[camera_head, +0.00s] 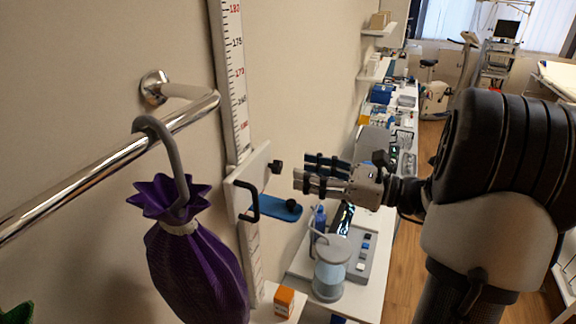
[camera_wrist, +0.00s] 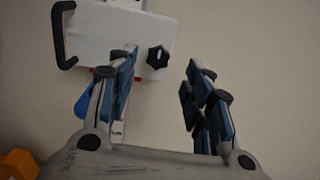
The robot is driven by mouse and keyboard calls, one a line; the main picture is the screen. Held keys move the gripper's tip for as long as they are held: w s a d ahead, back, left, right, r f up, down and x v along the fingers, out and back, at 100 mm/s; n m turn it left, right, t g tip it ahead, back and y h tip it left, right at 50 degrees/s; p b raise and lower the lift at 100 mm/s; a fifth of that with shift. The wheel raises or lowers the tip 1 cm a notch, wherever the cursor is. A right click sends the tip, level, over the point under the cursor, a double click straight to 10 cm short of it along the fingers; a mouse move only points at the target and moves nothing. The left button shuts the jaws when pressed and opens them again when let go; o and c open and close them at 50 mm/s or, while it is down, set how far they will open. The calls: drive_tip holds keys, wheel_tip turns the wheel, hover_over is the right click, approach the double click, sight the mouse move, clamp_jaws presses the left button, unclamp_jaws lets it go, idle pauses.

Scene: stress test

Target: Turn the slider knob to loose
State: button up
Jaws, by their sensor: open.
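The slider is a white block (camera_head: 244,184) on a vertical measuring scale (camera_head: 236,90), with a black C-shaped handle on its left. A black knob (camera_head: 277,167) sticks out at the block's right side. The wrist view shows the same knob (camera_wrist: 157,57) as a dark hexagon at the edge of the white block (camera_wrist: 97,38). My gripper (camera_head: 299,178) is open and empty, just right of the slider. In the wrist view, the knob lies between my fingers (camera_wrist: 160,68), beyond their tips; contact is not visible.
A chrome wall rail (camera_head: 100,186) on the left carries a hook with a purple bag (camera_head: 196,265). Below stand a white table with a lidded jar (camera_head: 330,272) and an orange box (camera_head: 284,300). Wall shelves line the back; wooden floor lies at right.

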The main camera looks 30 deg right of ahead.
sight(280, 166)
drive_tip(key=shift+x, duration=2.8)
drive_tip(key=shift+a, duration=0.1)
drive_tip(key=shift+c, duration=0.3)
drive_tip(key=c, duration=1)
